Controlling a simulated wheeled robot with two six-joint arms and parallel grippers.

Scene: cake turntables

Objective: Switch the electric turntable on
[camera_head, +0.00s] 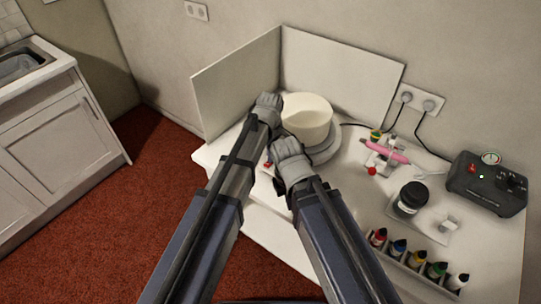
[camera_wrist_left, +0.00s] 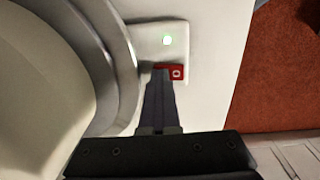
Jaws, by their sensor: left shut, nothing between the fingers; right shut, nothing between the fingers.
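The electric turntable (camera_head: 328,151) carries a pale round cake (camera_head: 307,116) in the head view. Its metal rim (camera_wrist_left: 124,70) curves down the left of the left wrist view.
White panels (camera_head: 340,75) stand behind and left of the turntable. To the right are a pink tool (camera_head: 387,151), a dark jar (camera_head: 411,198), a black compressor box (camera_head: 487,184) and a row of colour bottles (camera_head: 398,246). A cable runs to the wall socket (camera_head: 422,100).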

